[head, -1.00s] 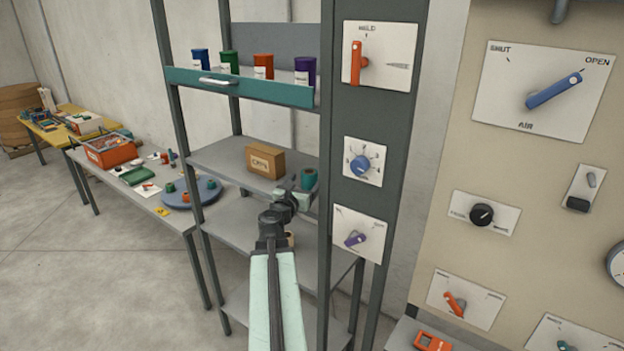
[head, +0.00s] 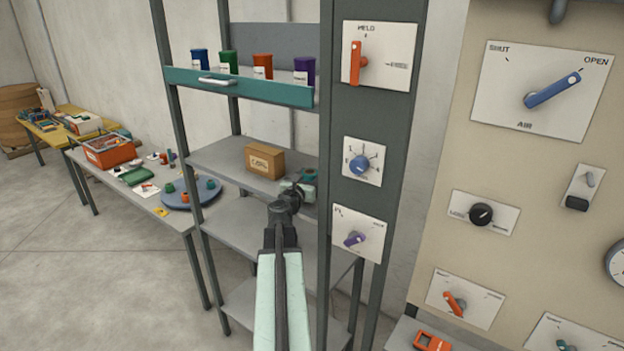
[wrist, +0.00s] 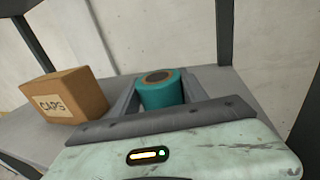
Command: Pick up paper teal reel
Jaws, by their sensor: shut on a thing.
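The teal reel (wrist: 160,90) stands upright on the grey shelf, with a brown core showing in its top. In the wrist view it sits between the two grey fingers of my gripper (wrist: 158,92), which is shut on it. In the head view the reel (head: 309,174) shows only in part, as my gripper (head: 303,187) covers its lower part. I cannot tell whether the reel's base touches the shelf.
A cardboard box marked CAPS (wrist: 65,95) stands just left of the reel on the same shelf (head: 222,155). A dark rack post (head: 326,200) rises close on the right. A teal-fronted shelf (head: 240,86) with several coloured cans is above.

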